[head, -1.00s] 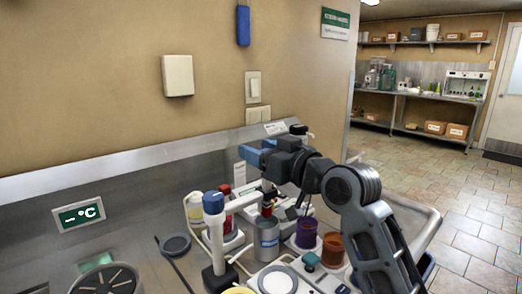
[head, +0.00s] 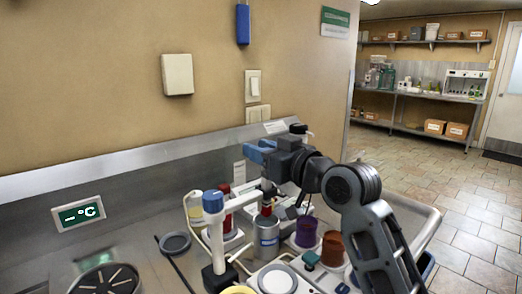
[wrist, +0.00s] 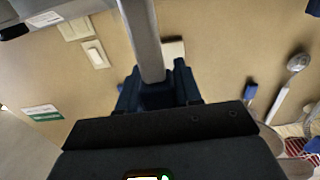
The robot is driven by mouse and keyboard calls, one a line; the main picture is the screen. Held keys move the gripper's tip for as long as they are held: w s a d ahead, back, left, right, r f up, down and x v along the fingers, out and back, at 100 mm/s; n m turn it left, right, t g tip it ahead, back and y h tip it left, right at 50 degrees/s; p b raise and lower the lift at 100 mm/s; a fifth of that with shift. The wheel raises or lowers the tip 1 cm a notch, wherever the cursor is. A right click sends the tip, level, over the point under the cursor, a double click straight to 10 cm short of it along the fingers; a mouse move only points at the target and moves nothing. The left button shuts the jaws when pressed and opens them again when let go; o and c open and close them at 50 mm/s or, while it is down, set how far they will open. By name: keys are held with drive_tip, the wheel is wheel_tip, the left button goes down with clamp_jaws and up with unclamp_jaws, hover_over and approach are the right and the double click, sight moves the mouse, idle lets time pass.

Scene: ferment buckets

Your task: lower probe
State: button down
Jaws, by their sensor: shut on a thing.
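My gripper (head: 262,154) is above the bench near the wall, its blue fingers pointing left. In the wrist view, my gripper (wrist: 158,85) is shut on a long grey bar (wrist: 141,35), which runs from between the fingers to the top edge. I take this bar to be the probe, but its far end is out of view. In the head view the bar cannot be made out clearly. Below my gripper, a grey bottle (head: 266,238) with a red upper part stands beside a white stand (head: 215,235) with a blue cap.
The white stand's side arm reaches over towards the bottle. A purple cup (head: 306,232) and a brown cup (head: 332,250) stand to the right, close to my arm. A round slotted grate (head: 105,281) is at front left. The bench's left part is mostly clear.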

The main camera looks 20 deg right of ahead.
sight(267, 184)
drive_tip(key=shift+f+b, duration=2.2)
drive_tip(key=shift+f, duration=0.8)
drive_tip(key=c, duration=1)
unclamp_jaws()
drive_tip(key=shift+f, duration=0.1)
drive_tip(key=shift+c, duration=0.2)
drive_tip(key=shift+o, duration=1)
drive_tip(key=b+v, duration=0.1)
drive_tip(key=v, duration=0.6)
drive_tip(key=shift+s, duration=0.35)
drive_tip(key=shift+d, duration=0.1)
